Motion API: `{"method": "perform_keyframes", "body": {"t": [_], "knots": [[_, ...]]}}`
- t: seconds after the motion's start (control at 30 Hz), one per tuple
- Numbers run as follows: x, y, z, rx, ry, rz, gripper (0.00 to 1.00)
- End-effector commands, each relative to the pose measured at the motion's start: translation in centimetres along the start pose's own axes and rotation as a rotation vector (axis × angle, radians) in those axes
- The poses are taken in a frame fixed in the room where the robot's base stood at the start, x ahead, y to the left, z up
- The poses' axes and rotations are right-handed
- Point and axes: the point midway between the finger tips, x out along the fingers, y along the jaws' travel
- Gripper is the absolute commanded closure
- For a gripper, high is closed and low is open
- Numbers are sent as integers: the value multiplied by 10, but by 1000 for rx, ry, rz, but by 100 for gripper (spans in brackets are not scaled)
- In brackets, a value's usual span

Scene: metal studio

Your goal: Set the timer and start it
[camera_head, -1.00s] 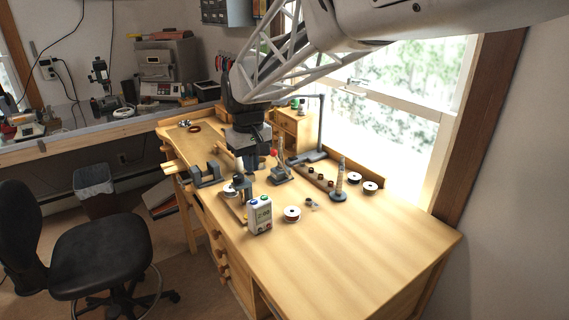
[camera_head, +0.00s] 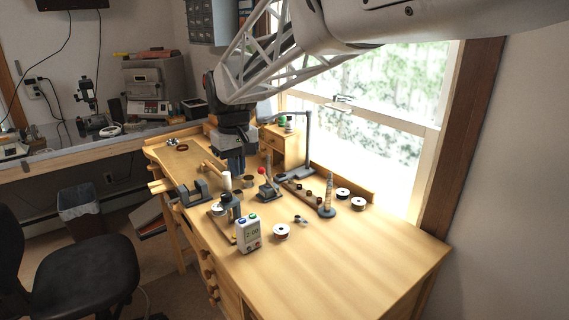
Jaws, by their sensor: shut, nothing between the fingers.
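The timer (camera_head: 248,234) is a small white upright box near the front left edge of the workbench. The display digits are too small to read surely. My gripper (camera_head: 236,167) is shut and empty, pointing down above the bench behind the timer. It is apart from the timer and its buttons.
A spool (camera_head: 281,231) lies just right of the timer. A lamp (camera_head: 307,150) stands behind. The right front of the workbench (camera_head: 370,255) is clear.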

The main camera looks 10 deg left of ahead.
Motion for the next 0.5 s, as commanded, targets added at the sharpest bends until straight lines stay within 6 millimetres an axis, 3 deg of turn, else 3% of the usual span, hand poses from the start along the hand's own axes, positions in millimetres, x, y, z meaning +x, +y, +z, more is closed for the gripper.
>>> {"method": "perform_keyframes", "body": {"t": [0.5], "knots": [[-7,0,0,0,-13,-2,100]]}}
